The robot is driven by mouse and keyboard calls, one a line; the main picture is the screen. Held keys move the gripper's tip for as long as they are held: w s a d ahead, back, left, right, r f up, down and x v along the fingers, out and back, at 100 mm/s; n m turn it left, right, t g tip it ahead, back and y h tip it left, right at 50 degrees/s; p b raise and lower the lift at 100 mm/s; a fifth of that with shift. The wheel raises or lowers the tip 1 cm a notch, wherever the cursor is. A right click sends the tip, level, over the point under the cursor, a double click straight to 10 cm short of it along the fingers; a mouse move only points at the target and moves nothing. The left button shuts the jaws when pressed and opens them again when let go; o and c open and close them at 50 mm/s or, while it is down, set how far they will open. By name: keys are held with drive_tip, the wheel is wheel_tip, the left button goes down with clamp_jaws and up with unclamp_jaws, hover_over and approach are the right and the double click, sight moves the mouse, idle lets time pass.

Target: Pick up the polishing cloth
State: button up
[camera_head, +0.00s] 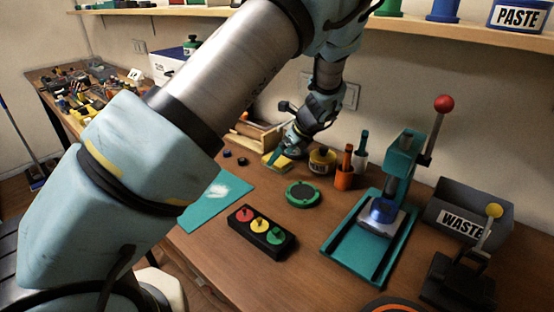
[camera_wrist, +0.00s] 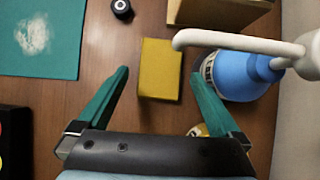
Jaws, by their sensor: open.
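The fingertips reach about the cloth's middle in the wrist view, with a gap on each side. Nothing is held. The height of the fingers above the bench is hard to tell.
A blue bottle (camera_wrist: 240,75) with a bent white spout stands close to the right finger, its spout over the cloth's corner. A wooden box (camera_wrist: 215,12) is behind. A yellow tin (camera_head: 322,160) stands right of my gripper. A teal mat with white powder (camera_wrist: 40,40) lies left.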

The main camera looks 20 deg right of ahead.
drive_tip(key=shift+x, duration=1.3)
drive_tip(key=shift+c, duration=0.2)
drive_tip(key=c, duration=1.4)
drive_tip(key=shift+a+r, duration=0.1)
drive_tip(key=shift+r, duration=0.1)
drive_tip(key=r+b, duration=0.1)
drive_tip(key=r, duration=0.1)
drive_tip(key=r+b, duration=0.1)
drive_tip(key=r, duration=0.1)
drive_tip(key=a+r+b, duration=0.1)
drive_tip(key=r, duration=0.1)
drive_tip(key=shift+s+r, duration=0.2)
drive_tip(key=shift+s, duration=0.1)
drive_tip(key=s+a+b, duration=0.3)
drive_tip(key=s+a, duration=0.1)
drive_tip(key=a, duration=0.4)
drive_tip(key=s+a+b, duration=0.2)
drive_tip(key=s+a, duration=0.2)
drive_tip(key=a, duration=0.4)
drive_tip(key=shift+s+a+b, duration=0.3)
drive_tip(key=shift+a+b, duration=0.05)
drive_tip(key=shift+b, duration=0.05)
drive_tip(key=shift+r, duration=0.15)
